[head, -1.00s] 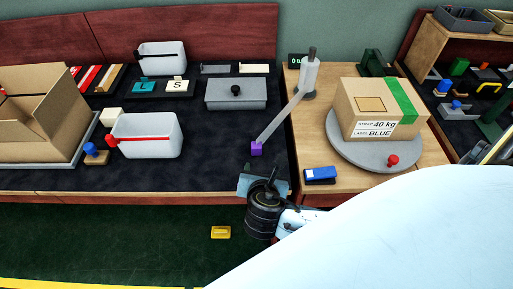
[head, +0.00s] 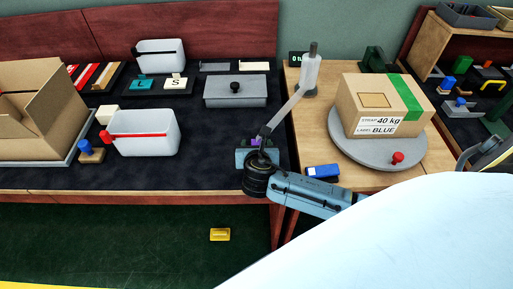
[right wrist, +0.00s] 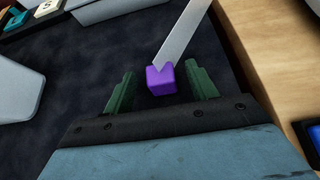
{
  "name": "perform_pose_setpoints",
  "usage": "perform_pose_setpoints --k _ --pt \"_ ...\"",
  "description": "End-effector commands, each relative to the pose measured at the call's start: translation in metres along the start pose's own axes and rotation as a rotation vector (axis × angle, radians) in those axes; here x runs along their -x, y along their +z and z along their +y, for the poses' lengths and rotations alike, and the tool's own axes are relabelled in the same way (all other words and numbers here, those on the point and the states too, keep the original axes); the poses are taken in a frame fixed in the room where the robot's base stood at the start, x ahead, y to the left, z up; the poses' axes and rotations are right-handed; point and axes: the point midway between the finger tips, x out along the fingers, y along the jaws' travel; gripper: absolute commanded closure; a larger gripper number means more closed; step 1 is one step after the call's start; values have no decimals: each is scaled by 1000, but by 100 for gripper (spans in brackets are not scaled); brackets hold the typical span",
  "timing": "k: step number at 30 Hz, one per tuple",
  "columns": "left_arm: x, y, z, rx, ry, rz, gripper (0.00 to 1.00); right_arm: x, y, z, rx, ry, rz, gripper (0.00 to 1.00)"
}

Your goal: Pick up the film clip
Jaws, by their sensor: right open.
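The film clip looks to be the purple block (right wrist: 161,80) at the lower end of a pale grey strip (right wrist: 183,32). In the right wrist view it sits between the two green fingers of my right gripper (right wrist: 160,84), with a gap on each side. In the head view only a bit of the purple block (head: 257,143) shows, partly hidden by my right gripper (head: 256,152). That gripper is open at the front of the dark worktop. My left gripper is not in view.
The strip leads up to a white roll (head: 310,75) on a post. A strapped box (head: 375,105) stands on a round turntable (head: 350,155) to the right. A blue item (head: 322,171) lies near my right forearm. A white bin (head: 150,145) stands left; dark worktop between is clear.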

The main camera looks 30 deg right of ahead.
Motion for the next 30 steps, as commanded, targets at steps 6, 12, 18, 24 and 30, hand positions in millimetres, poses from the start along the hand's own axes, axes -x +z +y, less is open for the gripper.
perform_pose_setpoints --k 6,12,18,24,30 --pt "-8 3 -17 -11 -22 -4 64 -21 -2 0 1 1 1 43" --pt "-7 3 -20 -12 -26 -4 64 -21 -1 0 0 1 1 43" --pt "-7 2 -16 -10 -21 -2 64 -20 -1 0 1 1 1 68" --pt "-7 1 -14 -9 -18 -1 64 -20 -1 0 1 1 1 90" --pt "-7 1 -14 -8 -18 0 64 -20 0 0 0 1 1 91"
